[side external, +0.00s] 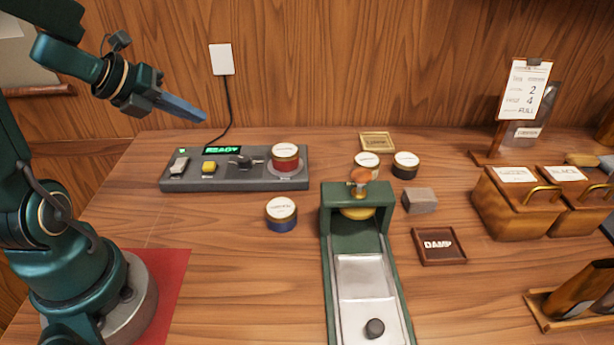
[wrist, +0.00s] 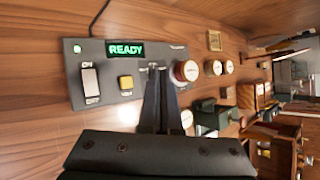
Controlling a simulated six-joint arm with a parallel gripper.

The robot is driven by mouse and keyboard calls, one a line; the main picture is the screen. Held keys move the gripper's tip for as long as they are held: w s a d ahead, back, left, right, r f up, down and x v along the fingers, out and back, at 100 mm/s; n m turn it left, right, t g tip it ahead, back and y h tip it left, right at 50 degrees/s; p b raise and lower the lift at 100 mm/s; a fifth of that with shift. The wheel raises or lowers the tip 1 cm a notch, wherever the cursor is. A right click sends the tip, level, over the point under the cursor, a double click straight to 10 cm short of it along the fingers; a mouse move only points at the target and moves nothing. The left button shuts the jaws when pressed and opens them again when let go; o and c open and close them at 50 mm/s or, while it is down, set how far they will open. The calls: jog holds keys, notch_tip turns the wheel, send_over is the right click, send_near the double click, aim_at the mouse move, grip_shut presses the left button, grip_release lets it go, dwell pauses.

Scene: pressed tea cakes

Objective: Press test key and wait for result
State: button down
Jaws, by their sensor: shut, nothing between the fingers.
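A grey tester panel (side external: 234,179) lies at the back left of the table. Its display (side external: 222,150) glows green and reads READY in the wrist view (wrist: 126,49). I cannot read a label for the key. A small dark fitting (side external: 241,162) stands right of the key, and a red tin (side external: 285,157) rests at the panel's right end. My gripper (side external: 203,117) is shut and empty, raised above the panel and apart from it.
A blue tin (side external: 281,214) stands in front of the panel. A green press (side external: 327,206) stands at the centre, near a DAMP tray (side external: 439,246), a grey block (side external: 420,200) and two small tins. Wooden boxes (side external: 514,202) stand right. A cable (side external: 229,110) runs up the wall.

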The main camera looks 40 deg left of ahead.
aim_at(204, 168)
jog(key=shift+f, duration=4.05)
jog(key=shift+f, duration=0.4)
jog(key=shift+f, duration=0.45)
jog(key=shift+r, duration=0.9)
jog(key=shift+r, duration=2.5)
